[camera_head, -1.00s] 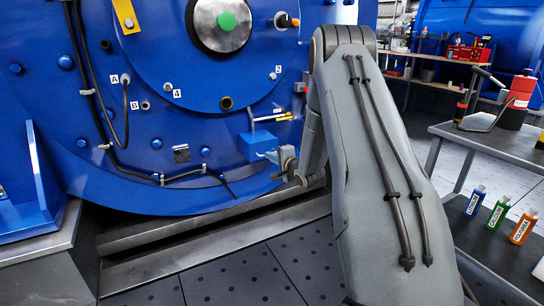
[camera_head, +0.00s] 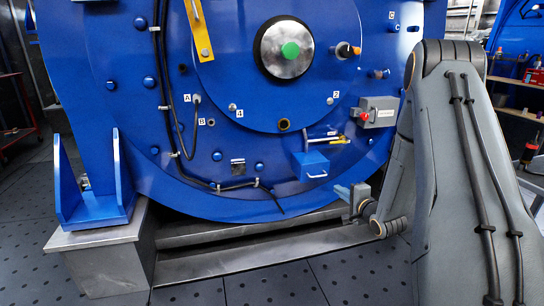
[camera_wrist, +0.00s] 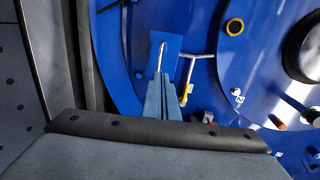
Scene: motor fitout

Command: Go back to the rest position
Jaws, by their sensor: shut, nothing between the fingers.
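My gripper (camera_head: 343,191) is shut and empty, low in front of the big blue motor housing (camera_head: 330,60). In the head view its tips are right of and below a small blue box with a pale handle (camera_head: 311,166), apart from it in the picture. In the wrist view the two blue-grey fingers (camera_wrist: 161,84) lie together and point toward the blue box (camera_wrist: 172,47). The gap between fingertips and box cannot be judged there. My arm is bent, with its elbow high at the right of the head view.
A grey box with a red knob (camera_head: 377,112) is on the right of the housing. A steel step (camera_head: 250,258) runs below it. A blue bracket (camera_head: 95,195) stands at left. The tiled floor in front is clear.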

